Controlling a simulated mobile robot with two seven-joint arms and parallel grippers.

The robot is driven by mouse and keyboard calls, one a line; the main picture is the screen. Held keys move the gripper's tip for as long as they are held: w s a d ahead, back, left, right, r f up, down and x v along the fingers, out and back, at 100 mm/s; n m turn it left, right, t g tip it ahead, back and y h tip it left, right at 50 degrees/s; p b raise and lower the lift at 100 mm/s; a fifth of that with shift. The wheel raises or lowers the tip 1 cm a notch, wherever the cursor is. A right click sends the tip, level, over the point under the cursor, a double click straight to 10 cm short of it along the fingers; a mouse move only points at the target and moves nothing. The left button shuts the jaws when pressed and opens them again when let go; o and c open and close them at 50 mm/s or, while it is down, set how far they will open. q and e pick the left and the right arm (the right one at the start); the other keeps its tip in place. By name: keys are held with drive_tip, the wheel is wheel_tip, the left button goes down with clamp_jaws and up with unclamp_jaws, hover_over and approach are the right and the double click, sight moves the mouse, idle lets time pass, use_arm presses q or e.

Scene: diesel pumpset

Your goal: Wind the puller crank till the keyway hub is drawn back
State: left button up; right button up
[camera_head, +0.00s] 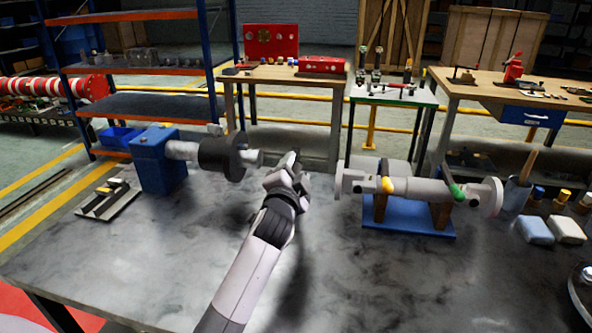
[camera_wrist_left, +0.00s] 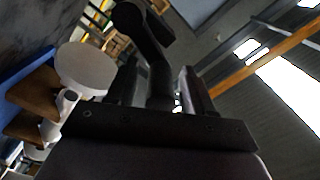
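On the left of the bench, a blue block (camera_head: 160,163) carries a grey horizontal shaft with a thick black round hub (camera_head: 222,158); a paler stub (camera_head: 253,157) sticks out of its right side. My left gripper (camera_head: 290,160) is just right of this stub, pointing away from me. In the left wrist view, a dark cranked bar (camera_wrist_left: 155,75), which looks like the puller crank, runs down between my left gripper's fingers (camera_wrist_left: 165,90). The fingers stand apart, with a gap beside the bar on the right. Firm contact cannot be made out. My right gripper is not in view.
A grey flanged shaft (camera_head: 410,188) with yellow and green bands rests on a blue stand (camera_head: 400,222) right of my gripper; its round end (camera_wrist_left: 82,68) is close in the wrist view. Small blocks (camera_head: 535,230) lie at the right. The front bench top is clear.

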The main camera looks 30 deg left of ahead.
use_arm(q)
drive_tip(key=shift+s+d+f, duration=0.1)
drive_tip(key=shift+s+d, duration=0.15)
drive_tip(key=shift+s, duration=0.25)
drive_tip(key=v, duration=0.6)
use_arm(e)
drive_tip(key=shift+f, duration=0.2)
use_arm(q)
drive_tip(key=shift+a, duration=0.15)
